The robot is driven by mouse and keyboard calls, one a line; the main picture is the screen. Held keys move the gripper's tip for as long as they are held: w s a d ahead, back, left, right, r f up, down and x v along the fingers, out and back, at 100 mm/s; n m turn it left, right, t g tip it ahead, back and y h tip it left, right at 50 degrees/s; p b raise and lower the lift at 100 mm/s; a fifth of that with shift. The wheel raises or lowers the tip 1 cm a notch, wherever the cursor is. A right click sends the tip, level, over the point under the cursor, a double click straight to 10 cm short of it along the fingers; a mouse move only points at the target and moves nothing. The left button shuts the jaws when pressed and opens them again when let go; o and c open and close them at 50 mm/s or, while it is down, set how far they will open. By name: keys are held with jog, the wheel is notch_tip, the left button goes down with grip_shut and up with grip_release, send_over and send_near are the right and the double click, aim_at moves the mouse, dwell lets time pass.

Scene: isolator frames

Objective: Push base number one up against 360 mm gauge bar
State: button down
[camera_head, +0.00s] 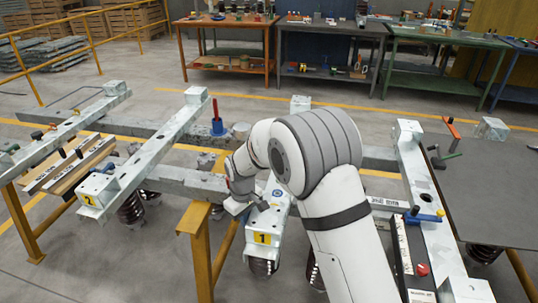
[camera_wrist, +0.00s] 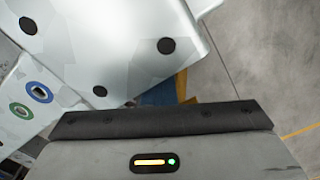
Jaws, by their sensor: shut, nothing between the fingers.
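Base number one (camera_head: 280,200) is a pale grey steel piece with a yellow "1" label, standing on a dark spring mount. My arm hides much of it. My gripper (camera_head: 250,203) is shut and empty, low by the label end of this base; I cannot tell if it touches. In the wrist view my gripper's dark edge (camera_wrist: 160,119) lies close to a pale block with dark round holes (camera_wrist: 95,45), apparently the base. A short bar with a printed white label (camera_head: 385,202), apparently the gauge bar, lies right of my arm, against the right-hand base; its left end is hidden.
Base number two (camera_head: 128,180) stands to the left, with more labelled bars (camera_head: 70,165) beyond it. A blue clamp with a red handle (camera_head: 216,122) stands on the rail. A dark panel with a red knob (camera_head: 412,258) and a grey table (camera_head: 490,185) are at right.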

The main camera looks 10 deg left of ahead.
aim_at(264, 216)
jog(key=shift+s+d+f, duration=0.1)
jog(key=shift+d, duration=1.35)
jog(key=shift+d+b, duration=0.45)
jog(key=shift+d, duration=1.55)
jog(key=shift+d, duration=0.55)
jog(key=shift+a, duration=0.2)
jog(key=shift+a, duration=0.85)
